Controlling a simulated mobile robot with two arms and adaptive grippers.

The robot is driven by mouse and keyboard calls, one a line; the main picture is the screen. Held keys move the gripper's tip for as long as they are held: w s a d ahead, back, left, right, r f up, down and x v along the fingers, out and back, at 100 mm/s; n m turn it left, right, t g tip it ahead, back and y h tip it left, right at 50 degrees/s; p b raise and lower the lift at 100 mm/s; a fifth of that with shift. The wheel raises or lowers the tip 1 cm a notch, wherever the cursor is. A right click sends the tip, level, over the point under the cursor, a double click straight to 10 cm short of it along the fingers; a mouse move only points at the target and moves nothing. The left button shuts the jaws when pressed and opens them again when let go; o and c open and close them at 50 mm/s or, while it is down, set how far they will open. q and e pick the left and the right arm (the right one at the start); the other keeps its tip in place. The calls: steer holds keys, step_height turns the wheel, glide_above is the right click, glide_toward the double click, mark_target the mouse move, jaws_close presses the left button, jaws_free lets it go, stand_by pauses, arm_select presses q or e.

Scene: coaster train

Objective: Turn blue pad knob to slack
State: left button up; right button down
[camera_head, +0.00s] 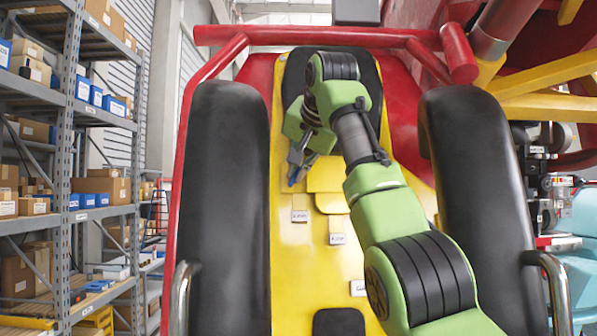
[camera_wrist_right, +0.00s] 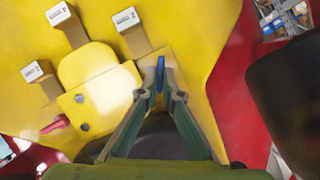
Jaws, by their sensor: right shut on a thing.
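The blue pad knob (camera_wrist_right: 160,73) is a thin blue piece at the yellow panel (camera_wrist_right: 225,75), upright between my right fingertips in the right wrist view. A bit of this blue knob (camera_head: 291,182) also shows in the head view at the tip of my right gripper (camera_head: 299,168). My right gripper (camera_wrist_right: 160,90) is shut on the blue knob, with its two fingers on either side of it. A red knob (camera_wrist_right: 55,124) sticks out at the other end of the yellow block in the wrist view. The knob's base is partly hidden. My left gripper is not in view.
Black padded restraints (camera_head: 228,200) (camera_head: 470,190) stand on both sides of the yellow seat back (camera_head: 305,265). A red bar (camera_head: 320,35) crosses above. Small labelled tabs (camera_wrist_right: 127,20) sit on the panel. Grey shelves (camera_head: 68,150) with boxes stand at left.

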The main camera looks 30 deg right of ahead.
steer(key=shift+a+n+g+h, duration=0.1)
steer(key=shift+n+g+h, duration=0.35)
steer(key=shift+n, duration=0.45)
steer(key=c, duration=2.2)
jaws_free()
steer(key=shift+r, duration=0.15)
steer(key=shift+s+a+r, duration=0.1)
steer(key=shift+s+r, duration=0.05)
steer(key=shift+s, duration=0.1)
steer(key=v, duration=1.1)
steer(key=shift+s+a, duration=0.15)
